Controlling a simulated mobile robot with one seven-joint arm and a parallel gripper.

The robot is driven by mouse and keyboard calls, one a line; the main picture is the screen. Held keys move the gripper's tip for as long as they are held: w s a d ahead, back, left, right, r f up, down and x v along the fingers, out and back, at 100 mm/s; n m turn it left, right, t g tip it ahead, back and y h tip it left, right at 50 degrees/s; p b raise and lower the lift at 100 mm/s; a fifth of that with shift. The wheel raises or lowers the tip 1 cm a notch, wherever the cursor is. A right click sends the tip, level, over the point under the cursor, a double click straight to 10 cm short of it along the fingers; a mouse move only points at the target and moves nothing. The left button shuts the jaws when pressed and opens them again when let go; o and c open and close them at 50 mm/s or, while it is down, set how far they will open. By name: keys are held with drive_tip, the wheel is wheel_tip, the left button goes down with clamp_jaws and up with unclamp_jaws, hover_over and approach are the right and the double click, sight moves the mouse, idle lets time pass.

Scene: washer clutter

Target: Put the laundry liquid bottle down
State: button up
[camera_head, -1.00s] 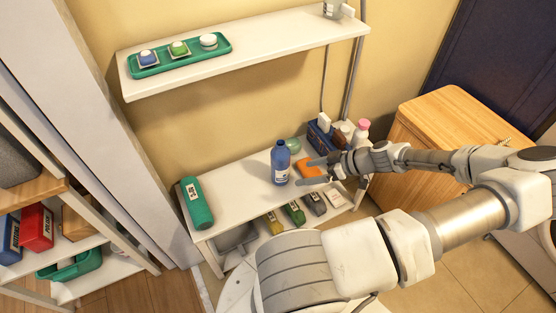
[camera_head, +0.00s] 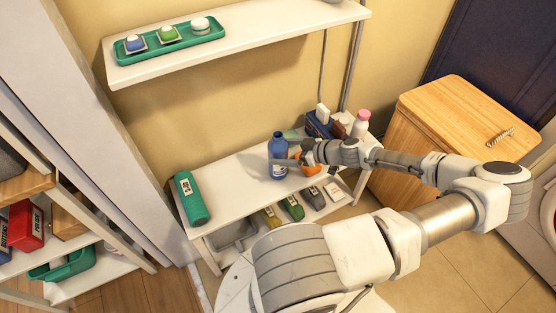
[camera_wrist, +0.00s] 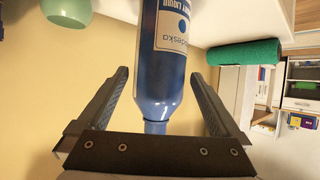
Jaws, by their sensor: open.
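The laundry liquid bottle (camera_head: 278,157) is blue with a white label and stands upright on the white lower shelf (camera_head: 236,172). In the wrist view the bottle (camera_wrist: 163,75) lies between the two fingers of my open gripper (camera_wrist: 165,95), with a gap on each side. Its neck points toward the gripper's palm. In the head view my gripper (camera_head: 292,162) is at the bottle's right side, with its fingers partly hidden.
An orange item (camera_head: 308,168) and a blue caddy (camera_head: 318,125) are close on the right. An upper shelf (camera_head: 250,38) hangs above. The shelf between the two bottles is clear.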

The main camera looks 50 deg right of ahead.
sight(271, 142)
drive_tip(key=shift+b+x, duration=0.9)
drive_tip(key=shift+x, duration=2.05)
drive_tip(key=c, duration=1.3)
drive_tip(key=shift+r, duration=0.15)
wheel_tip(271, 142, up, 4)
drive_tip(key=shift+r+p, duration=0.15)
drive_tip(key=shift+p, duration=0.9)
drive_tip(key=s+d+r, duration=0.2)
drive_tip(key=d, duration=0.1)
drive_tip(key=s+d+r+p, duration=0.1)
drive_tip(key=s+d+r, duration=0.1)
drive_tip(key=d, duration=0.1)
drive_tip(key=s+d+r+p, duration=0.1)
drive_tip(key=s+d+r, duration=0.1)
drive_tip(key=d, duration=0.2)
drive_tip(key=shift+s+r, duration=0.15)
drive_tip(key=shift+r, duration=0.05)
drive_tip(key=shift+s, duration=0.1)
